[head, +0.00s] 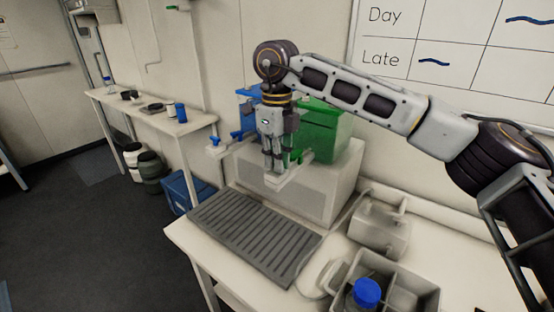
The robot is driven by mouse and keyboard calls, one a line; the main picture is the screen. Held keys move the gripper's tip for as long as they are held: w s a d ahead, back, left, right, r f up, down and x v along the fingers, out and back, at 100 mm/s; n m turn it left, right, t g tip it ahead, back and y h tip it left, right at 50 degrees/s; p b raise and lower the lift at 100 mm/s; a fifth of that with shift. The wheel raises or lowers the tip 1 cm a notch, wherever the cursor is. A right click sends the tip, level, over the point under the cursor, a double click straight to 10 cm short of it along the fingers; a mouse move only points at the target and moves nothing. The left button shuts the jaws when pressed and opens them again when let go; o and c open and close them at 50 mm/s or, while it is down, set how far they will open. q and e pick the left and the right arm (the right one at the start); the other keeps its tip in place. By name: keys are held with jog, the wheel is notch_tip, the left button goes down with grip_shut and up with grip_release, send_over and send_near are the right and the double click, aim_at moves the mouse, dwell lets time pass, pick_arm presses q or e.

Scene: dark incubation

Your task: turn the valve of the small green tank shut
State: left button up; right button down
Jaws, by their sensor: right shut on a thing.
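The small green tank (322,132) stands on a pale block at the back of the near bench, against the wall. My right gripper (275,166) points down in front of the tank's left side. Its fingers are shut on the tank's valve, which they mostly hide; I cannot tell how far the valve is turned. A pale spout shows just by the fingertips. My left gripper is out of view.
A grey ribbed drain tray (255,236) lies below the tanks. A grey caddy (410,290) with a blue-capped bottle (366,293) and a pale container (380,224) stand to the right. A side table (150,112) with small items stands at the far left.

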dwell(0.4)
jog(key=c, duration=1.5)
grip_release()
jog(key=shift+r, duration=6)
